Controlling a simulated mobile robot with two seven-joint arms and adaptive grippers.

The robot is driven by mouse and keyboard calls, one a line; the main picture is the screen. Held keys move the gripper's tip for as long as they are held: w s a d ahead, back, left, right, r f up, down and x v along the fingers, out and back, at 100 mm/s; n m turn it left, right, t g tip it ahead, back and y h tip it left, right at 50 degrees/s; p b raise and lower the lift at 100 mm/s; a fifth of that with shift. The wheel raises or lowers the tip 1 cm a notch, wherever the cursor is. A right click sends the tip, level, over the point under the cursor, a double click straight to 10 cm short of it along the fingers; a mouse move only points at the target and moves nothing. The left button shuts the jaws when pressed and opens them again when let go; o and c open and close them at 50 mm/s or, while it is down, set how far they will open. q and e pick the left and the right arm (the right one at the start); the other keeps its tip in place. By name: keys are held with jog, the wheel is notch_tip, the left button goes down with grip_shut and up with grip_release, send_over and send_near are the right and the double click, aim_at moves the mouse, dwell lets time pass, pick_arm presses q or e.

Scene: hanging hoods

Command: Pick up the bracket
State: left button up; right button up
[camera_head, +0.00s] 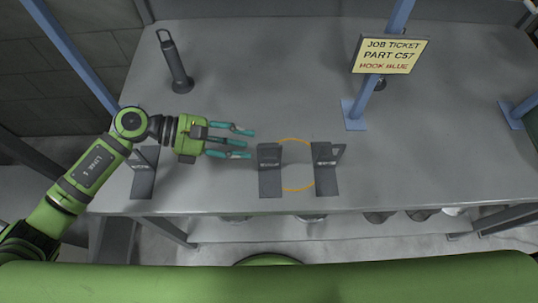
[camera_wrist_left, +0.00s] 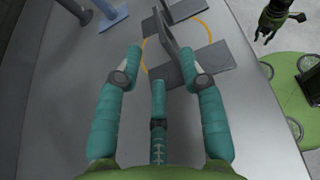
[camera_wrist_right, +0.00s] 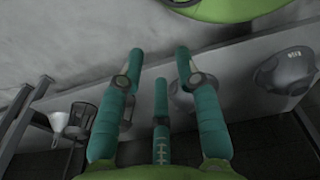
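Several dark grey L-shaped brackets stand along the near side of the grey bench: a middle bracket (camera_head: 270,180), a right bracket (camera_head: 327,180) and a left bracket (camera_head: 143,180) partly behind my left arm. My left gripper (camera_head: 248,143) is open and empty, just left of the middle bracket, fingers pointing right. In the left wrist view a bracket (camera_wrist_left: 208,57) lies just ahead of the spread fingers (camera_wrist_left: 160,55), with its upright plate near the fingertips; contact is unclear.
An orange ring (camera_head: 293,139) is marked on the bench between the middle and right brackets. A dark cylinder with a loop handle (camera_head: 177,65) stands at back left. A job ticket sign (camera_head: 390,54) hangs by a blue post (camera_head: 354,115).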

aim_at(268, 158)
pick_arm(q)
jog(key=f+b, duration=0.1)
jog(key=s+f+b, duration=0.1)
jog(key=f+b, duration=0.1)
jog(key=shift+f, duration=0.5)
pick_arm(e)
jog(key=s+f, duration=0.4)
jog(key=f, duration=0.1)
pick_arm(q)
jog(key=shift+w+d+f, duration=0.1)
jog(key=shift+w+d, duration=0.05)
jog(key=shift+d, duration=0.05)
jog(key=p+x, duration=0.1)
jog(key=x, duration=0.1)
jog(key=p+x, duration=0.2)
jog(key=shift+d+r, duration=0.15)
jog(key=shift+r, duration=0.3)
jog(key=shift+p+x, duration=0.45)
jog(key=shift+x, duration=0.65)
jog(key=shift+d+f, duration=0.15)
jog(key=shift+f, duration=0.25)
pick_arm(e)
jog(key=r, duration=0.1)
jog(key=w+r, duration=0.1)
jog(key=r, duration=0.1)
jog(key=w+r, duration=0.1)
jog(key=shift+w+r, duration=0.25)
jog(key=shift+r, duration=0.05)
